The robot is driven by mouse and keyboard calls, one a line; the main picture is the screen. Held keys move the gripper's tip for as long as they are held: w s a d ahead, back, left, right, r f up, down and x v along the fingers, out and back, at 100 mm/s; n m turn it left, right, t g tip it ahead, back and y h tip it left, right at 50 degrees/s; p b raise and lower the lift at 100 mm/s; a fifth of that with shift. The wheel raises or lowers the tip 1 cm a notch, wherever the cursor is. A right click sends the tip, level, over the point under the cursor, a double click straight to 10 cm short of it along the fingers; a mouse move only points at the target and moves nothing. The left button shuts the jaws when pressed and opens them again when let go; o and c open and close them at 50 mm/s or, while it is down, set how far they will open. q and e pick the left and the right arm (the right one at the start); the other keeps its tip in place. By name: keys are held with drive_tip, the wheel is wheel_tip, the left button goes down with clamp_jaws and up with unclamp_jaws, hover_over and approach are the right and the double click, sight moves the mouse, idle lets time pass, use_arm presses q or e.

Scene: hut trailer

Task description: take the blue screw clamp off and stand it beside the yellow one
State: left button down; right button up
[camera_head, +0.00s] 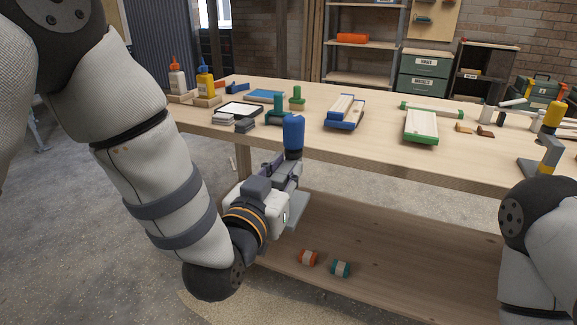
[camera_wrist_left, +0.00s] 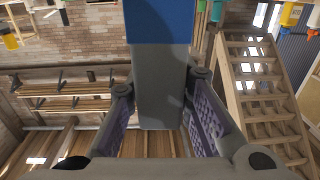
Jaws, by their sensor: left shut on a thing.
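The blue screw clamp has a blue handle (camera_head: 293,132) and a grey body. My left gripper (camera_head: 284,172) is shut on its grey body and holds it upright in front of the table's near edge. In the left wrist view the grey body (camera_wrist_left: 160,85) stands between the two purple-padded fingers, with the blue part above. The yellow screw clamp (camera_head: 553,116) stands at the table's right end, with a yellow handle and grey body. Its lower part is near my right arm. My right gripper is out of view.
On the wooden table (camera_head: 385,152) lie blue-edged boards (camera_head: 345,112) and a green-edged board (camera_head: 421,126). Glue bottles (camera_head: 205,84) stand at left. A green clamp-like piece (camera_head: 278,108) is behind the blue handle. Two small rolls (camera_head: 308,258) lie on the lower shelf.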

sight(290, 136)
use_arm(q)
drive_tip(key=shift+r, duration=0.25)
drive_tip(key=shift+s+r, duration=0.1)
drive_tip(key=shift+r, duration=2.4)
